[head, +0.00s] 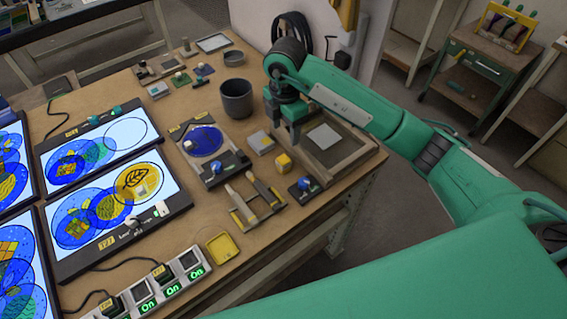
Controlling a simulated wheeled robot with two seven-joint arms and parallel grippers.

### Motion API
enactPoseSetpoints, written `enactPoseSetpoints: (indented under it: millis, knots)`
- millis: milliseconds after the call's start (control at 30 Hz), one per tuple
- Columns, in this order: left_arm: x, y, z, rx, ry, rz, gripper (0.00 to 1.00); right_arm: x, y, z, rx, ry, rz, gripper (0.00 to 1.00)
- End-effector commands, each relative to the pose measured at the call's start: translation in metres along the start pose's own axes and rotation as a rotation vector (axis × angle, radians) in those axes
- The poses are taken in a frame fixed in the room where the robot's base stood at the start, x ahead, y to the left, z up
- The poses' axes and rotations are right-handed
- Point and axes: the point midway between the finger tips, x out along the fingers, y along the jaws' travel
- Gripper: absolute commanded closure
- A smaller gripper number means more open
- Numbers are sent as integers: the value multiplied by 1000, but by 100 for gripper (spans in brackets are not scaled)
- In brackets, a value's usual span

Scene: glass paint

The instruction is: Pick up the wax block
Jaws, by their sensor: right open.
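A small yellow block (283,164), which looks like the wax block, sits on the wooden table near its right side. My right gripper (286,134) points down over the table, just behind the yellow block and apart from it. It is open, and I see nothing held in it. Its fingertips are small here, and the exact gap to the table cannot be told. My left gripper is not in view.
A wooden tray with a grey plate (324,137) lies right of the gripper. A pale grey block (260,142), a blue-knobbed piece (304,186) and a wooden tool rack (250,203) are close by. A dark cup (236,98) stands behind. Lit panels (120,212) fill the left.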

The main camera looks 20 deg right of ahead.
Motion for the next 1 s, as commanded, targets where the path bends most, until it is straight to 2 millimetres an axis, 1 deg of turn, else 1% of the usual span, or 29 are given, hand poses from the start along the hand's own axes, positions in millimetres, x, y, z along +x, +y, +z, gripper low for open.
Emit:
enactPoseSetpoints:
  millis: [300, 433, 567, 633, 800, 900, 1000]
  knots:
    - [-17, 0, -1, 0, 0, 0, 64, 59, -1, -1, -2, 3, -5, 44]
    - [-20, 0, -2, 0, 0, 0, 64, 74, -1, -1, -2, 4, -3, 44]
    - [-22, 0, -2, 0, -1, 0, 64, 81, 0, -2, -3, 4, -2, 44]
    - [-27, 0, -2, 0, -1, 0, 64, 86, 0, -2, -4, 5, -4, 44]
    - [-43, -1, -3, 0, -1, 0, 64, 108, 3, -4, -4, 5, -4, 44]
    - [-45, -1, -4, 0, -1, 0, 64, 123, 2, -4, -3, 5, -4, 44]
    - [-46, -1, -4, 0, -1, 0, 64, 130, 3, -3, -4, 4, -1, 44]
